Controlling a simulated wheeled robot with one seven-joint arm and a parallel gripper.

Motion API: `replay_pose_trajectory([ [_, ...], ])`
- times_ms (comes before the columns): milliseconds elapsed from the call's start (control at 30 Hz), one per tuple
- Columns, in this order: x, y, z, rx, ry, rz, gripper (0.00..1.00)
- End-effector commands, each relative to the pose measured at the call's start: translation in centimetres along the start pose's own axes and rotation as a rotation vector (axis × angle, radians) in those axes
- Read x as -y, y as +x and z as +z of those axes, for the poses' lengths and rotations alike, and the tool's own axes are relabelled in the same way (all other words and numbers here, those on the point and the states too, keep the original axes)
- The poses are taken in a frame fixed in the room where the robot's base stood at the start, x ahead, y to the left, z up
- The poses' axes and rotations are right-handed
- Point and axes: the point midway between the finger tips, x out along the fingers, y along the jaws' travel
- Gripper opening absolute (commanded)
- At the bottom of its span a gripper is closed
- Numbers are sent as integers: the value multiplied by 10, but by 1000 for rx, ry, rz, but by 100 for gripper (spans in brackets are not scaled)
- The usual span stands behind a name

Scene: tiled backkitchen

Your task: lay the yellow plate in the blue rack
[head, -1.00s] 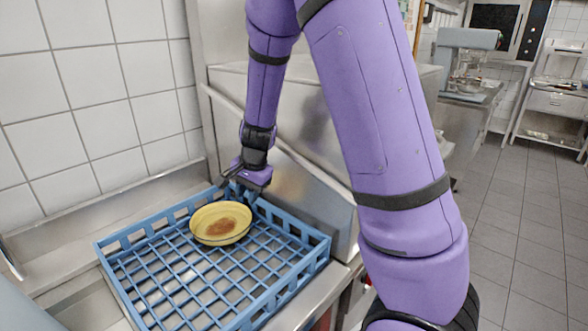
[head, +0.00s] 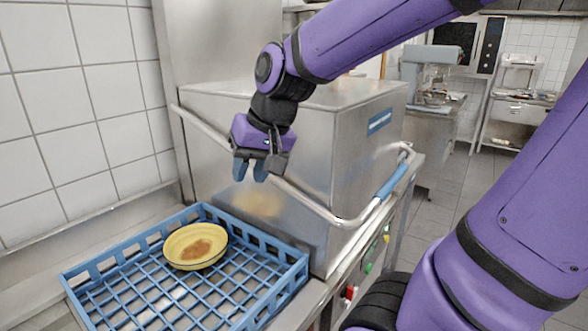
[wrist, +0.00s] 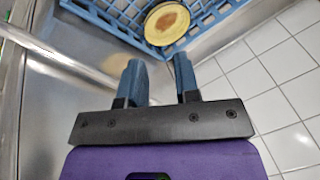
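The yellow plate (head: 183,240), with a brown stain in its middle, lies in the blue rack (head: 283,281) near the rack's back side. In the wrist view the plate (wrist: 152,22) and part of the rack (wrist: 192,32) show at the top. My gripper (head: 250,180) is raised above and to the right of the plate, in front of the steel machine. Its two blue fingers point down, apart from each other, with nothing between them; the wrist view shows the same gap at the gripper (wrist: 158,75).
A steel box-shaped machine (head: 350,125) with a long bar handle (head: 300,205) stands right behind the rack. A tiled wall (head: 85,110) is at the left. Open floor (head: 440,215) and a mixer (head: 432,72) lie to the right.

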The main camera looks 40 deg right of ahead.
Motion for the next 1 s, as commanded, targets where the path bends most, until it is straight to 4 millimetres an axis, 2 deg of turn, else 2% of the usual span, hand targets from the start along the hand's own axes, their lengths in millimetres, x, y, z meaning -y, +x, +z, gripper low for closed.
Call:
replay_pose_trajectory([
  [33, -2, -10, 9, -19, -35, 7, 30],
  [233, -11, -40, 43, -75, -183, 65, 30],
  [500, -22, -63, 76, -127, -316, 150, 30],
  [667, -25, -66, 82, -136, -339, 170, 30],
  [1000, -25, -66, 82, -136, -340, 170, 30],
])
